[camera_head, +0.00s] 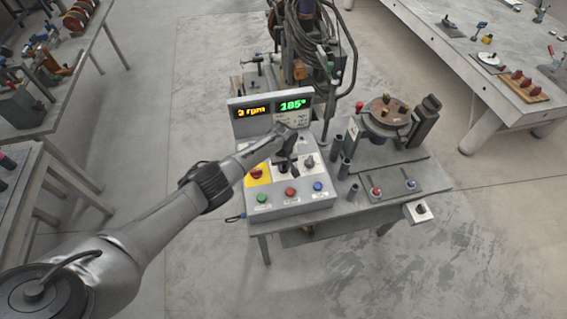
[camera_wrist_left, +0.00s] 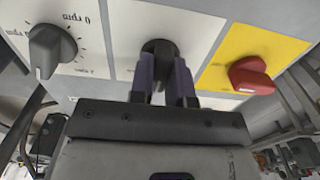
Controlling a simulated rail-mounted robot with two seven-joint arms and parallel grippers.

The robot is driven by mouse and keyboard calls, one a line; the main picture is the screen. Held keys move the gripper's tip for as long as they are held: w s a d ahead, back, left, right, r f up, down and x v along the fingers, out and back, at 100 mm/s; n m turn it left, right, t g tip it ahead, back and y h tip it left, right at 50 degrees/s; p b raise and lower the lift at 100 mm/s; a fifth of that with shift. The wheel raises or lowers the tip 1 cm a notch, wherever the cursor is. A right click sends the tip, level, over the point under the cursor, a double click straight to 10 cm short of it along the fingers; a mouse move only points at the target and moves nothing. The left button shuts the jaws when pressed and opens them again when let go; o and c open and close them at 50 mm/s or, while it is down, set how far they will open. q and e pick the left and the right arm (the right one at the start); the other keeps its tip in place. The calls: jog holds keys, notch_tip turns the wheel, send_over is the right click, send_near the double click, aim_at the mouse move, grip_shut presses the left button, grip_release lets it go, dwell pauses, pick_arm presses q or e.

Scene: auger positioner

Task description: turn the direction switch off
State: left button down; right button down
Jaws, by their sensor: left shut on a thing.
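The control box (camera_head: 290,207) stands on a metal bench. Its middle panel holds the direction switch, a dark knob that shows in the left wrist view (camera_wrist_left: 159,48). My left gripper (camera_head: 286,163) reaches over the panel from the left and hides most of this switch in the head view. In the left wrist view my left gripper's two fingers (camera_wrist_left: 162,88) are on either side of the knob, shut on it. The knob's exact angle is hidden between the fingers. My right gripper is not in view.
A red switch on yellow (camera_head: 257,173) and a grey speed knob (camera_head: 309,161) flank the direction switch. Green, red and blue buttons (camera_head: 290,192) line the front. The display (camera_head: 270,110) reads 3 rpm and 105°. A round positioner table (camera_head: 388,112) stands right.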

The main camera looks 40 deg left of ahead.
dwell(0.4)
pick_arm(q)
jog(key=c, duration=1.1)
grip_release()
jog(key=shift+r, duration=0.25)
jog(key=shift+r+p, duration=1.5)
jog(key=shift+r, duration=5.15)
